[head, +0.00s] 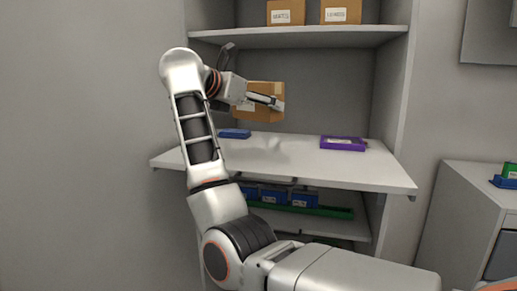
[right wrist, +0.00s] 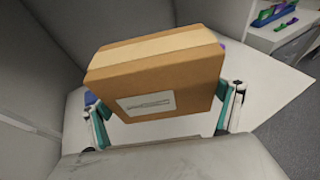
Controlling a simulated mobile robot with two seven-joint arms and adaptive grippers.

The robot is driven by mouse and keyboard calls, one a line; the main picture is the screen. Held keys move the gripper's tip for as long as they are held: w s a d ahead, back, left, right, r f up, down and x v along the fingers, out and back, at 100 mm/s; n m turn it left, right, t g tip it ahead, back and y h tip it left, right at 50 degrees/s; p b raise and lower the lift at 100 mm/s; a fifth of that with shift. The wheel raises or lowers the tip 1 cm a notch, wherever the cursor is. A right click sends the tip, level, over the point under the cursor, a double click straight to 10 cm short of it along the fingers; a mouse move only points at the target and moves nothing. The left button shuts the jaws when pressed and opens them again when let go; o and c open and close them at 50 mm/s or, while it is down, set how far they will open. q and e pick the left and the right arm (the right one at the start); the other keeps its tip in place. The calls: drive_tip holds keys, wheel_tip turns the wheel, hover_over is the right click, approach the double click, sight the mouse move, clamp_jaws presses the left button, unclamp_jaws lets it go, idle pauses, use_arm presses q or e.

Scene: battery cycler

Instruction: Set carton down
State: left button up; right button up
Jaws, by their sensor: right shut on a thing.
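A brown carton (head: 262,114) with a pale label is in the grasp of my right gripper (head: 277,103). In the head view it is above the middle shelf board (head: 290,165), with a faint shadow on the board below it. In the right wrist view the carton (right wrist: 160,78) sits between the two teal-edged fingers of my right gripper (right wrist: 166,115), which press on its sides. It looks roughly level, with a tape strip along its top. Its underside is hidden. My left gripper is not in view.
A blue item (head: 235,133) lies at the back left of the board and a purple tray (head: 343,143) at the right. The front is clear. Two cartons (head: 286,12) (head: 341,11) stand on the upper shelf (head: 300,36). Blue bins (head: 272,195) sit below.

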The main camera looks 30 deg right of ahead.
wheel_tip(320, 180, down, 6)
drive_tip(key=shift+r+b, duration=0.1)
drive_tip(key=shift+b, duration=0.2)
drive_tip(key=shift+f, duration=0.75)
wheel_tip(320, 180, down, 4)
drive_tip(key=shift+b, duration=0.3)
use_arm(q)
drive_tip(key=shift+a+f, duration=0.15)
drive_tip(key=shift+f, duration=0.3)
use_arm(e)
drive_tip(key=shift+s, duration=0.1)
drive_tip(key=shift+f, duration=0.1)
drive_tip(key=o, duration=1.1)
